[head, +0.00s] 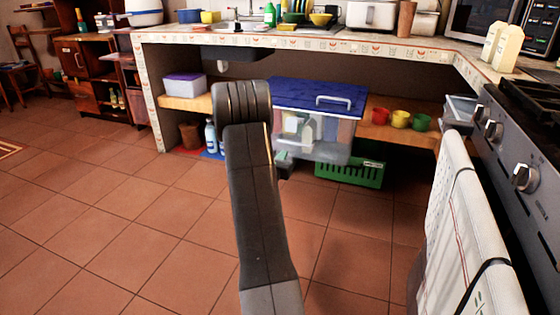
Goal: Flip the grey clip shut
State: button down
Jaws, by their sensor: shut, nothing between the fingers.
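A clear plastic box (338,146) with a blue lid (312,92) stands under the counter, just right of my arm. A pale grey, loop-shaped clip (335,100) is at the lid's front right. It shows against the blue top and looks raised, not folded down over the box's front. My dark arm rises in front of the box's left side. A small dark part beside it, low by the box, seems to be mine. My gripper's fingers cannot be made out; the arm hides that area. I see nothing of mine touching the clip.
A green crate (350,172) sits below the box. Red, yellow and green cups (400,119) stand on the shelf to the right. The oven (525,150) with hanging towels (465,235) bounds the right side. The tiled floor (120,225) is clear at left.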

aim_at(294, 124)
jog(key=w+d+r+b, duration=0.1)
jog(key=w+d+r, duration=0.1)
jog(key=w, duration=0.4)
jog(key=shift+r, duration=0.9)
jog(key=shift+s+r, duration=0.1)
jog(key=shift+r, duration=0.05)
jog(key=shift+r+g+p, duration=0.15)
jog(key=shift+g+p, duration=0.35)
jog(key=shift+p, duration=0.05)
